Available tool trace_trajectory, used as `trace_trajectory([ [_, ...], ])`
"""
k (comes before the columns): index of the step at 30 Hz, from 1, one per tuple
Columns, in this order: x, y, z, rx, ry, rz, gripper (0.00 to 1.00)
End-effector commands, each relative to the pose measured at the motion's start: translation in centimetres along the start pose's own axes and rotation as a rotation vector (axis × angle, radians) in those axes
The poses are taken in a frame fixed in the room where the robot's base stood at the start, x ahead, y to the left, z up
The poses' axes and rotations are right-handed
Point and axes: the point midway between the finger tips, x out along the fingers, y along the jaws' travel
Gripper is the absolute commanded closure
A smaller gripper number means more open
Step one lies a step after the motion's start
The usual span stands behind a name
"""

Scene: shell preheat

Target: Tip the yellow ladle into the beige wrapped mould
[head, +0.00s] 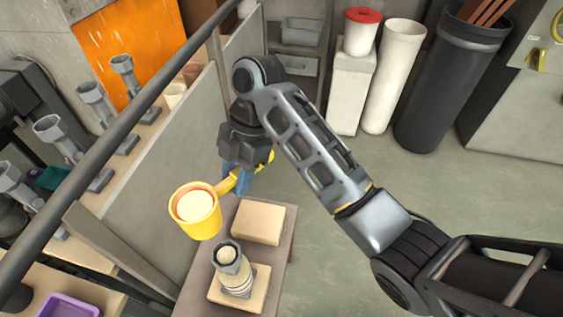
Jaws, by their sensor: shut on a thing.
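The yellow ladle (203,226) is in the head view, left of centre, with pale cream-orange contents (194,205) in its cup. My gripper (240,178) is shut on the ladle's yellow handle, which shows on both sides of the blue fingers. The ladle looks upright, held over or near the back left of a small table. The beige wrapped mould (236,283) stands on a tan block below and to the right of the cup, apart from it in the picture. Its grey top has a pale round opening or filling. The exact height of the ladle above the table cannot be told.
A bare tan block (258,221) lies behind the mould on the small table (203,270). A dark rail (120,122) and grey panel (150,165) stand at the left. Several grey moulds line a shelf beyond. Open floor (400,190) lies to the right.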

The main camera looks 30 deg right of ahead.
Motion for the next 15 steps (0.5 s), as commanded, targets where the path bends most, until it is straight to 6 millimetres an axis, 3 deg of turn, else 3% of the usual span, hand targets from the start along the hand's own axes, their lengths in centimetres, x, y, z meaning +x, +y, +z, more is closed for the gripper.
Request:
trace_trajectory([
  [4, 0.1, 0.2, -0.9, -0.03, 0.0, -0.01, 1.0],
  [15, 1.4, 0.3, -0.5, -0.032, 0.002, -0.009, 1.0],
])
